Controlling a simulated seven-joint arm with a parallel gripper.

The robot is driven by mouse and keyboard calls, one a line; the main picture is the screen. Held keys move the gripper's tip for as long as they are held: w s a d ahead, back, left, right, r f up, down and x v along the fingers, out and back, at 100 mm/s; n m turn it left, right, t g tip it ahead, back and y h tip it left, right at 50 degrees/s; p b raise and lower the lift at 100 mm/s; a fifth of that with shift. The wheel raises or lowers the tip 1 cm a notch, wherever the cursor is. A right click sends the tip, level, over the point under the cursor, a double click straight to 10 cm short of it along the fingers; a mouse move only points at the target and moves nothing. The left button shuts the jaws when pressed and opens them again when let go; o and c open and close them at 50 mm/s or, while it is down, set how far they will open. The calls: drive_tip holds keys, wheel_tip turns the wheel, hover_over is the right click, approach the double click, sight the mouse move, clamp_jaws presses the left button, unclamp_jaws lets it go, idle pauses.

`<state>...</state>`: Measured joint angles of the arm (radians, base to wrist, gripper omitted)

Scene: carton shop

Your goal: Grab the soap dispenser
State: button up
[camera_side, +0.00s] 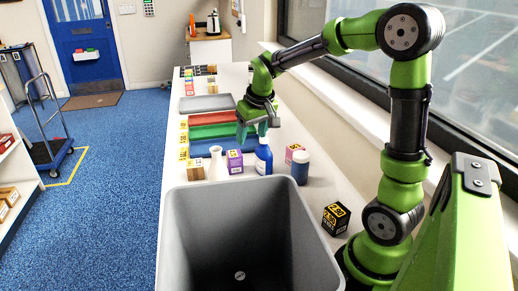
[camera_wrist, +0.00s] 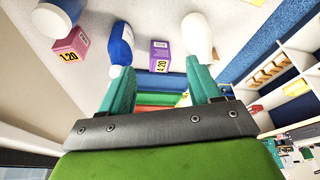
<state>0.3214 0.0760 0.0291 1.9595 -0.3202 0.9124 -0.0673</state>
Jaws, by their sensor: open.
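The soap dispenser (camera_side: 264,161) is a blue bottle with a narrow top, standing upright on the white counter just behind the grey bin. In the wrist view the blue bottle (camera_wrist: 121,47) shows beyond the tip of the left-hand finger, which overlaps its near end. My gripper (camera_side: 252,131) is above and slightly behind the dispenser in the side view. Its teal fingers are apart, with nothing held between them in the wrist view (camera_wrist: 158,70). I cannot tell whether a finger touches the bottle.
A purple box (camera_side: 235,162) and a white bottle (camera_side: 217,164) stand left of the dispenser. A pink box (camera_side: 293,153) and a dark blue bottle (camera_side: 300,168) stand right. A black box (camera_side: 336,218) is beside the large bin (camera_side: 185,235). Coloured trays (camera_side: 207,118) lie behind.

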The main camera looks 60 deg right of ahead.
drive_tip(key=w+d+r+g, duration=0.1)
drive_tip(key=d, duration=0.3)
drive_tip(key=w+d+r+m, duration=0.1)
drive_tip(key=w+d+r, duration=0.1)
drive_tip(key=d, duration=0.2)
drive_tip(key=w+d+r+g, duration=0.1)
drive_tip(key=d, duration=0.3)
drive_tip(key=shift+w+r+m+g, duration=0.15)
drive_tip(key=shift+m+g, duration=0.15)
drive_tip(key=shift+m, duration=0.1)
wheel_tip(320, 180, up, 4)
drive_tip(key=y, duration=0.1)
approach(264, 151)
drive_tip(key=shift+w+d+f+g+y, duration=0.15)
drive_tip(key=shift+w+d+f+g, duration=0.05)
drive_tip(key=shift+w+d, duration=0.35)
drive_tip(key=shift+w+d+f+g+y, duration=0.15)
drive_tip(key=shift+w+d+f+g, duration=0.1)
drive_tip(key=shift+w+d, duration=0.25)
drive_tip(key=f, duration=0.5)
drive_tip(key=shift+s+f, duration=0.1)
drive_tip(key=shift+s, duration=0.1)
clamp_jaws()
drive_tip(key=shift+d, duration=0.1)
